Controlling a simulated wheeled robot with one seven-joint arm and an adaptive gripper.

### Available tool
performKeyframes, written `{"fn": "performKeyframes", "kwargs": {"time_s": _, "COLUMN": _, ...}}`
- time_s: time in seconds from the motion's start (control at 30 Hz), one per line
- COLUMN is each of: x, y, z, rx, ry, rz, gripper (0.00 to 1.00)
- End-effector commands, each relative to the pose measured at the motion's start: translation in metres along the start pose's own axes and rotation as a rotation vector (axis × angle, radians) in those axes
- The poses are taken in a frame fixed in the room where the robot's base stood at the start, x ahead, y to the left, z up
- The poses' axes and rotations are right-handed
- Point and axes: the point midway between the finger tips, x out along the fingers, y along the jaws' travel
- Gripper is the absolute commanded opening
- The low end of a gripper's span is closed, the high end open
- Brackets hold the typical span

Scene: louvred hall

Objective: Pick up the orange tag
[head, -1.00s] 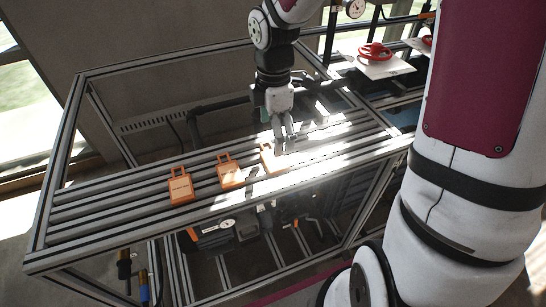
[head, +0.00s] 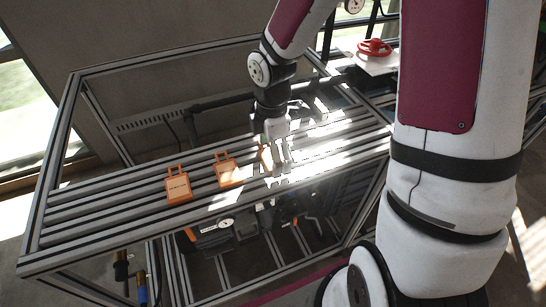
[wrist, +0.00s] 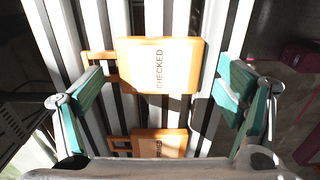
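Several orange tags with loop handles lie flat on a slatted rack. In the head view one tag (head: 178,187) is at the left and another tag (head: 229,173) is in the middle. A third tag (head: 265,157) is at the right, mostly hidden by my gripper (head: 277,160). In the wrist view, an orange tag marked CHECKED (wrist: 160,65) lies between the spread teal pads of my gripper (wrist: 160,82), with gaps on both sides. My gripper is open and empty. A second tag (wrist: 158,143) shows nearer the palm, partly hidden.
The slatted metal rack (head: 100,210) has raised frame rails at its back and left. Bright sunlight washes out its right part. A red handwheel (head: 374,47) stands on a white plate at the back right. Gauges and tools sit below the slats.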

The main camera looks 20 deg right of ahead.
Motion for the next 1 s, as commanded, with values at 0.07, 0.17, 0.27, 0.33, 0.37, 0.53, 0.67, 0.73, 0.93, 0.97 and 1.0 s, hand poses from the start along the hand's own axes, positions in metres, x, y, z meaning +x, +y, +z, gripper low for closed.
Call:
{"fn": "performKeyframes", "kwargs": {"time_s": 0.07, "x": 0.000, "y": 0.000, "z": 0.000, "rx": 0.000, "ry": 0.000, "rz": 0.000, "gripper": 0.65}}
{"fn": "performKeyframes", "kwargs": {"time_s": 0.17, "x": 0.000, "y": 0.000, "z": 0.000, "rx": 0.001, "ry": 0.000, "rz": 0.000, "gripper": 0.49}}
{"fn": "performKeyframes", "kwargs": {"time_s": 0.27, "x": 0.000, "y": 0.000, "z": 0.000, "rx": 0.001, "ry": 0.000, "rz": -0.001, "gripper": 0.47}}
{"fn": "performKeyframes", "kwargs": {"time_s": 0.33, "x": 0.000, "y": 0.000, "z": 0.000, "rx": 0.001, "ry": 0.000, "rz": -0.001, "gripper": 0.47}}
{"fn": "performKeyframes", "kwargs": {"time_s": 0.37, "x": 0.000, "y": 0.000, "z": 0.000, "rx": 0.001, "ry": 0.000, "rz": -0.001, "gripper": 0.47}}
{"fn": "performKeyframes", "kwargs": {"time_s": 0.53, "x": 0.001, "y": 0.000, "z": 0.000, "rx": 0.001, "ry": 0.000, "rz": -0.002, "gripper": 0.47}}
{"fn": "performKeyframes", "kwargs": {"time_s": 0.67, "x": -0.002, "y": 0.000, "z": 0.000, "rx": 0.002, "ry": 0.000, "rz": -0.002, "gripper": 0.47}}
{"fn": "performKeyframes", "kwargs": {"time_s": 0.73, "x": -0.005, "y": 0.000, "z": 0.001, "rx": 0.003, "ry": 0.000, "rz": -0.001, "gripper": 0.42}}
{"fn": "performKeyframes", "kwargs": {"time_s": 0.93, "x": -0.027, "y": 0.001, "z": 0.000, "rx": 0.002, "ry": 0.000, "rz": 0.004, "gripper": 0.38}}
{"fn": "performKeyframes", "kwargs": {"time_s": 0.97, "x": -0.031, "y": 0.001, "z": 0.001, "rx": 0.003, "ry": 0.000, "rz": 0.004, "gripper": 0.38}}
{"fn": "performKeyframes", "kwargs": {"time_s": 1.0, "x": -0.037, "y": 0.000, "z": 0.001, "rx": 0.003, "ry": 0.000, "rz": 0.003, "gripper": 0.38}}
